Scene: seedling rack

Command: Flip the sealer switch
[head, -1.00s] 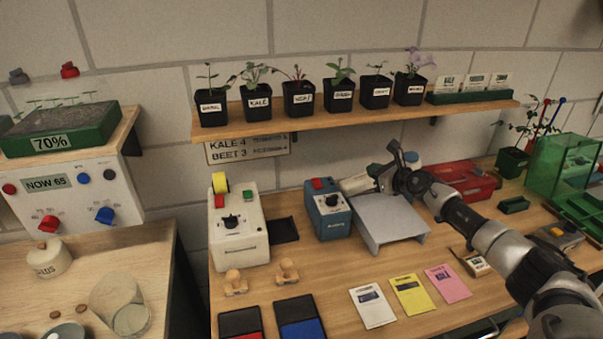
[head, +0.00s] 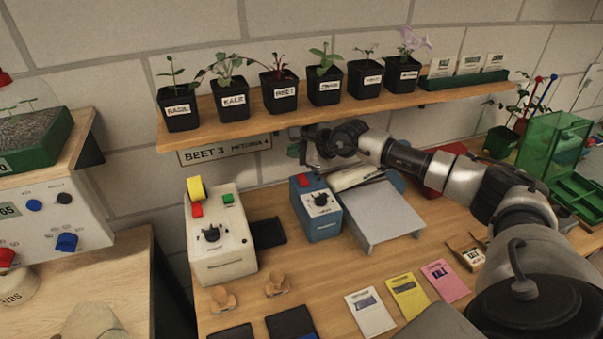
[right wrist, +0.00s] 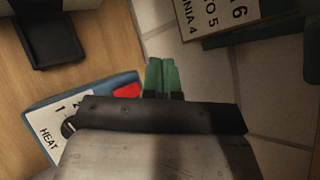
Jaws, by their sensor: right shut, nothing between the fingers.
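The sealer appears to be the blue box (head: 329,222) with a dial and a red switch (head: 304,181) on top, beside a grey platform. My right gripper (head: 304,152) is over the back of the box, near the switch. Its green fingertips (right wrist: 161,74) are shut, empty and just beside the switch; contact cannot be told. My left gripper is not in view.
A cream machine (head: 222,256) with a yellow roll stands left of the blue box. The grey platform (head: 375,215) is to its right. A shelf (head: 340,109) with potted seedlings runs above and behind my right gripper. Seed packets (head: 407,297) lie in front.

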